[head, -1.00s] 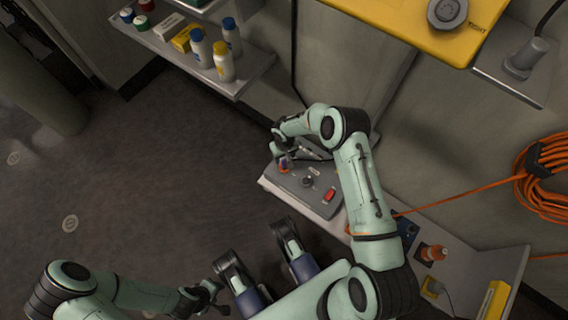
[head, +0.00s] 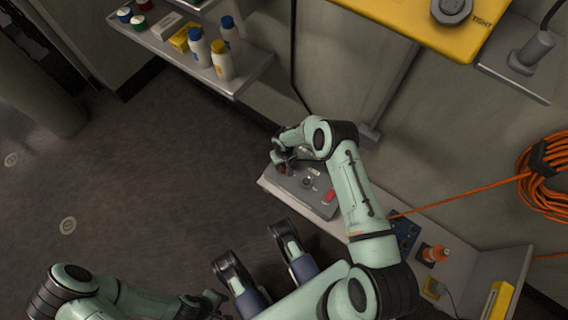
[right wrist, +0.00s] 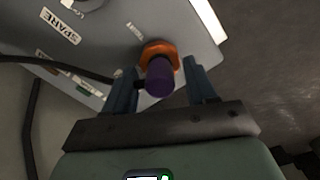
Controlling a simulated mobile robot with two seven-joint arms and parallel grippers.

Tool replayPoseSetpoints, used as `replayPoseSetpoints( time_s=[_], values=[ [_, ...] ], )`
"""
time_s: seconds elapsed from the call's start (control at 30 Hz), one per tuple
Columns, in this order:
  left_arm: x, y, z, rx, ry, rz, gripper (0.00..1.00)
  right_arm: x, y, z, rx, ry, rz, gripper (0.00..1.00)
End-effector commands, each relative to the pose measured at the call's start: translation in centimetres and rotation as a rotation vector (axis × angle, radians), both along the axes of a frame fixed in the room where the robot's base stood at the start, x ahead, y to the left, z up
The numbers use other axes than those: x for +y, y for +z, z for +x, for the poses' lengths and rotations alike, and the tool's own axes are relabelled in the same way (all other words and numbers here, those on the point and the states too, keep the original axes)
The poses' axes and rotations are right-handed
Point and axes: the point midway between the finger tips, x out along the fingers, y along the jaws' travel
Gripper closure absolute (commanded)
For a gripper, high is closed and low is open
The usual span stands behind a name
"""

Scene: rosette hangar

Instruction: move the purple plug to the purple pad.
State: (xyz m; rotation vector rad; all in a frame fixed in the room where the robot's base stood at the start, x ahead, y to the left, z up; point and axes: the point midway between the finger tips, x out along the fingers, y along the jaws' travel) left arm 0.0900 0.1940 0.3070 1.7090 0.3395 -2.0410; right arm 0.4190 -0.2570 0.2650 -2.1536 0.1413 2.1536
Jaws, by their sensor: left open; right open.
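The purple plug (right wrist: 159,78) stands in an orange collar (right wrist: 158,50) on the grey panel in the right wrist view. My right gripper (right wrist: 160,72) is open, with one blue finger on each side of the plug; I cannot tell whether they touch it. In the head view my right gripper (head: 284,157) is over the left end of the panel box (head: 300,191) and hides the plug. I cannot make out a purple pad in either view. My left gripper (head: 214,299) is open at the bottom of the head view, away from the panel.
The panel carries a "SPARE" label (right wrist: 62,27), a dark knob and a red switch (head: 330,196). A shelf with bottles (head: 221,60) is at upper left.

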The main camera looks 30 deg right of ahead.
Motion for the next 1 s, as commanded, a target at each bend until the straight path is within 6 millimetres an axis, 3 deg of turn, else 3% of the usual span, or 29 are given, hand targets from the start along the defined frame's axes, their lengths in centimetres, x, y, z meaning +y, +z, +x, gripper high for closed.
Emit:
replayPoseSetpoints(
  time_s=[0.9, 0.97, 1.0],
  values=[
    [0.0, 0.0, 0.0, 0.0, 0.0, 0.0, 0.57, 0.03, 0.04, 0.03, -0.001, 0.0, 0.0, 0.44],
    [0.0, 0.0, 0.0, 0.0, 0.0, 0.0, 0.57, 0.02, 0.04, 0.02, -0.001, 0.0, 0.0, 0.6],
    [0.0, 0.0, 0.0, 0.0, 0.0, 0.0, 0.57, 0.02, 0.04, 0.02, -0.001, 0.0, 0.0, 0.73]
  ],
)
